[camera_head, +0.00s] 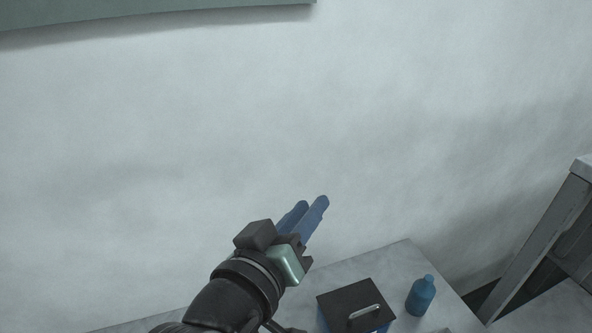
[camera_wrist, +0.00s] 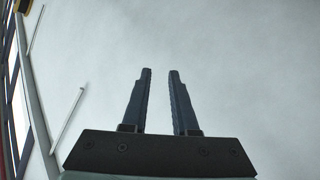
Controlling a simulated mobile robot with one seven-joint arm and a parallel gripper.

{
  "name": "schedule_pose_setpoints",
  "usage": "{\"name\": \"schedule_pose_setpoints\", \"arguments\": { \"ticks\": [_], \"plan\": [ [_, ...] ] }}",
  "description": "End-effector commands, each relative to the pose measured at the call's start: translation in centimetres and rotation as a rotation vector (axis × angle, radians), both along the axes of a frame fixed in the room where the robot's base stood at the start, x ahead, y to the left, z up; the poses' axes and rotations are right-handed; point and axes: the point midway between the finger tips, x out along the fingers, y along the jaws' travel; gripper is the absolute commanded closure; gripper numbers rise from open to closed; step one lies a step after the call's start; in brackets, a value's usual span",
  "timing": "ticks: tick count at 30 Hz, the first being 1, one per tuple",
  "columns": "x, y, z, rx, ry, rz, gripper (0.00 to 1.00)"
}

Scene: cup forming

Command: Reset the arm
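My gripper (camera_head: 314,202) is raised in front of the pale wall, at the lower middle of the head view, with its two blue fingers pointing up and to the right. In the wrist view my gripper (camera_wrist: 160,72) shows both fingers apart with a narrow gap between them. Nothing is between the fingers, and they touch nothing.
Below and right of my gripper a grey table (camera_head: 395,258) holds a dark-lidded box (camera_head: 350,299) with a metal handle and a blue bottle (camera_head: 421,296). A grey frame structure (camera_head: 545,240) stands at the right. The wall (camera_head: 300,110) ahead is bare.

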Motion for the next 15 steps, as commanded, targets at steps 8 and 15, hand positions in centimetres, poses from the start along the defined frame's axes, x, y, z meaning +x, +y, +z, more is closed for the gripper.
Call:
{"name": "schedule_pose_setpoints", "arguments": {
  "ticks": [8,15],
  "plan": [
    [-2.4,1.1,20.9,0.249,-0.652,0.364,0.73],
    [-8.9,1.3,30.2,0.317,-0.984,0.56,0.73]
  ]
}}
